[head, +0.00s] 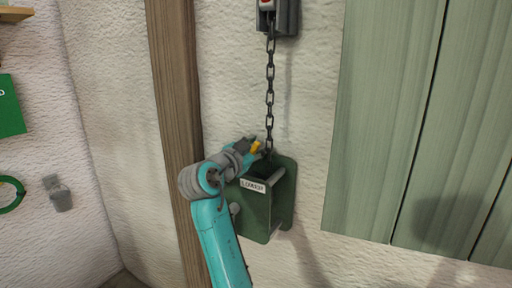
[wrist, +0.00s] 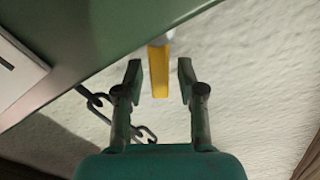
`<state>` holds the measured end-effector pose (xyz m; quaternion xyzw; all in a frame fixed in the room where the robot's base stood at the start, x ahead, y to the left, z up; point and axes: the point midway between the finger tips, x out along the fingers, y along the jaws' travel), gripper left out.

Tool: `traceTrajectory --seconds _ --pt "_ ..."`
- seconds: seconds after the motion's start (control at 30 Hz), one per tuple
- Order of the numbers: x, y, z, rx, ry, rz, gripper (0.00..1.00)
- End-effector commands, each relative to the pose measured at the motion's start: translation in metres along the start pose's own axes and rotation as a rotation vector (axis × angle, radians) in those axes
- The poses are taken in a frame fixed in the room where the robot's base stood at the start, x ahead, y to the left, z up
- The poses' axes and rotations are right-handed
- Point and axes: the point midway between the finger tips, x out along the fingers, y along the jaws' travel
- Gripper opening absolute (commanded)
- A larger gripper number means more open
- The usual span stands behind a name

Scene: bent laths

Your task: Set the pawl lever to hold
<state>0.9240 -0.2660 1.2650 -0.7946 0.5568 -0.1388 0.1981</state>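The pawl lever has a yellow grip (head: 256,147) at the top left of a green metal bracket (head: 257,213) on the wall. In the wrist view the yellow grip (wrist: 158,70) hangs from a pale stem below the green plate edge. My gripper (head: 249,146) is at the lever in the head view. In the wrist view my gripper (wrist: 160,80) is open, with one finger on each side of the yellow grip and a visible gap on both sides. Whether the grip lies fully at fingertip depth is hard to tell. The bracket carries a white label (head: 252,185).
A dark chain (head: 270,90) hangs from a wall fitting (head: 279,15) down to the bracket; its links (wrist: 92,98) pass close to the left finger. A wooden post (head: 176,90) stands left of the bracket, and green boards (head: 400,120) are to the right.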

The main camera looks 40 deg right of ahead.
Motion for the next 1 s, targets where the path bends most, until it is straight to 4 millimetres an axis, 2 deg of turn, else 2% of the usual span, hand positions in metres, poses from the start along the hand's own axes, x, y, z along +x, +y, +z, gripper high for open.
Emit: traceTrajectory --seconds 0.03,0.1,0.13,0.57,0.77,1.0 --pt "0.0 0.0 0.0 0.0 0.0 0.0 0.22" --pt "0.0 0.0 0.0 0.0 0.0 0.0 0.04" --pt "0.0 0.0 0.0 0.0 0.0 0.0 0.0" --pt "0.0 -0.003 0.0 -0.05 0.0 0.0 0.0" --pt "0.0 -0.009 0.001 -0.168 0.0 0.0 0.0" --pt "-0.001 -0.021 0.004 -0.384 0.0 0.0 0.0"
